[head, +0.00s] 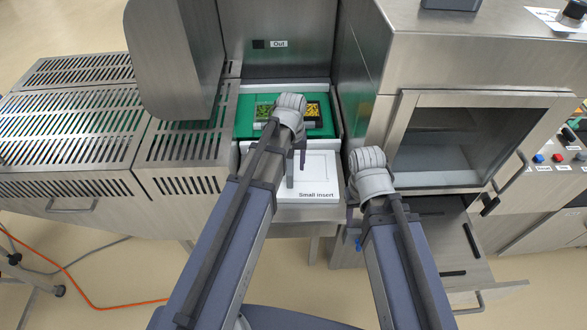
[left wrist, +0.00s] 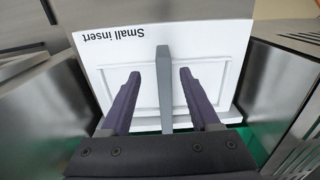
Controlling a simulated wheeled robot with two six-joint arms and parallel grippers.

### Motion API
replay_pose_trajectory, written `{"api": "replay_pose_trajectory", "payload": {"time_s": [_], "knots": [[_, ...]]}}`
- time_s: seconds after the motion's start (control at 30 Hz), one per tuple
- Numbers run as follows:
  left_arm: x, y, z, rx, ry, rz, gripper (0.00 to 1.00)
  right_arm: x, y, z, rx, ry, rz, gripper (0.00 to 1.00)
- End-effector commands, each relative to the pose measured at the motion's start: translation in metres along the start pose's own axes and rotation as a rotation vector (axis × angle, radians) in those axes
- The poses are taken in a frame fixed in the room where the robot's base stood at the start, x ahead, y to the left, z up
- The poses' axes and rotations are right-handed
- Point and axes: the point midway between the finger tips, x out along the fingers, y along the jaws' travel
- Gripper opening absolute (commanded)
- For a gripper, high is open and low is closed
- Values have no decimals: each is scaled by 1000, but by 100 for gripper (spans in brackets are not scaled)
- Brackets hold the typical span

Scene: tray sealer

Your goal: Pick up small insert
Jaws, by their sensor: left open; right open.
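The small insert (head: 321,171) is a white plate labelled "Small insert", lying in the bay in front of the green holder. In the left wrist view the insert (left wrist: 100,62) fills the middle, and a grey upright handle (left wrist: 164,65) stands on it. My left gripper (head: 296,150) is over the insert and partly hides it in the head view. In the left wrist view its two fingers (left wrist: 159,73) are open, one on each side of the handle, with gaps on both sides. My right gripper (head: 352,222) is open and empty, to the right of the insert.
A green holder (head: 243,119) with a food-filled tray (head: 264,110) lies behind the insert. Steel machine walls flank the bay. A slotted steel cover (head: 75,120) is on the left. An open drawer (head: 445,240) and a windowed cabinet (head: 455,140) are on the right.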

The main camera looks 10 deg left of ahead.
Motion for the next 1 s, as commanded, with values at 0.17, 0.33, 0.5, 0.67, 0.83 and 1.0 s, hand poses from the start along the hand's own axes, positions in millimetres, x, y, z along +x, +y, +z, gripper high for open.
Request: {"api": "replay_pose_trajectory", "payload": {"time_s": [0.17, 0.33, 0.5, 0.67, 0.83, 1.0], "knots": [[-5, -4, -6, -22, 1, 4, 62, -5, 0, 0, 0, 0, 0, 50], [-1, -4, -5, -22, 1, 4, 62, -1, 0, 0, 0, 0, 0, 50], [15, -4, -5, -21, 1, 4, 62, 14, -1, -1, -1, 0, 0, 50], [24, -3, -5, -21, 1, 4, 62, 23, -2, -1, -2, 0, 0, 50], [23, -4, -5, -20, 1, 4, 62, 23, -2, -1, -2, 0, 0, 50], [36, -4, -5, -20, 1, 4, 62, 36, -3, -2, -1, 0, 0, 50]]}}
